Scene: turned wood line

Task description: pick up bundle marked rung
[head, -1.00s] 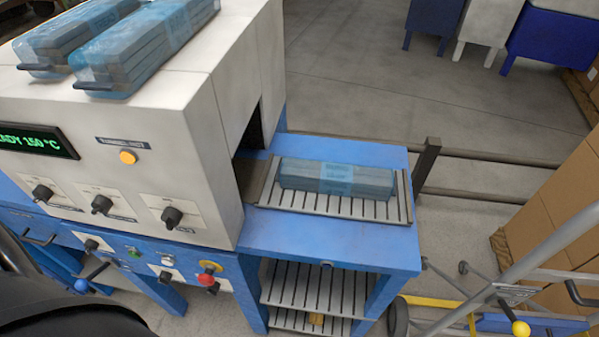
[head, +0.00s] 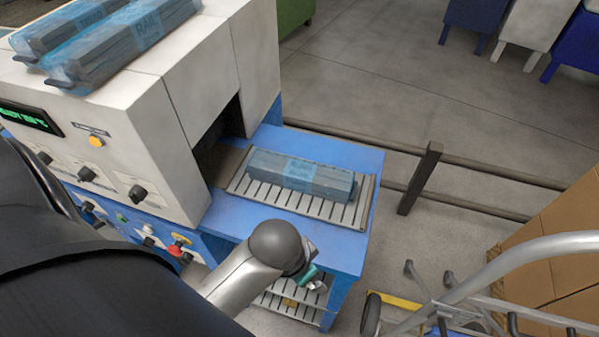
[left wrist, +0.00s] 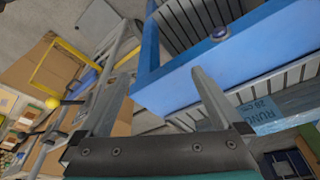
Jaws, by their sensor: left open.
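A grey bundle in clear bluish wrap (head: 300,176) lies on the slatted outfeed (head: 345,212) of the blue table beside the machine opening. In the left wrist view its blue label (left wrist: 270,112) reads RUNG; the rest of the bundle is cut off or hidden there. My left gripper (head: 314,282) is in front of the table's near edge, apart from the bundle and nearer to me. In the left wrist view my left gripper (left wrist: 160,82) has its fingers spread with nothing between them. My right gripper is in neither view.
Two wrapped bundles lie on the white machine (head: 180,70); one (head: 135,38) seems marked RAIL. The blue table (head: 350,160) has a lower slatted shelf. A dark post and rail (head: 420,178) stand behind, with a metal-framed cart (head: 480,275) and cardboard boxes (head: 550,240) at right.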

